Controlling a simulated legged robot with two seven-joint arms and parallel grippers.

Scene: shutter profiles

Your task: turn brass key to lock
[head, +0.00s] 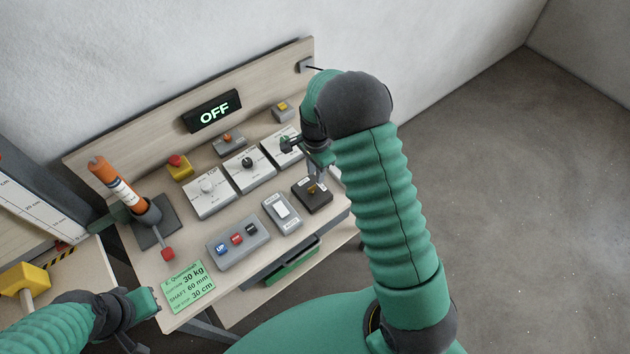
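The brass key (313,188) is a small yellowish shape on a dark key-switch box (317,204) at the right front of the wooden console. My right gripper (315,178) points down at the box, with its fingertips at or just above the key. The fingers partly hide the key, so I cannot tell its angle, or whether they touch or grip it. My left gripper (150,303) is at the lower left, by the console's front edge and away from the key. Its finger gap is too small to read.
A display (211,111) reads OFF on the back panel. White dial panels (249,171), a rocker switch (281,210), a button box (238,243) and a red mushroom button (175,161) crowd the console. An orange-handled lever (117,182) stands up at the left.

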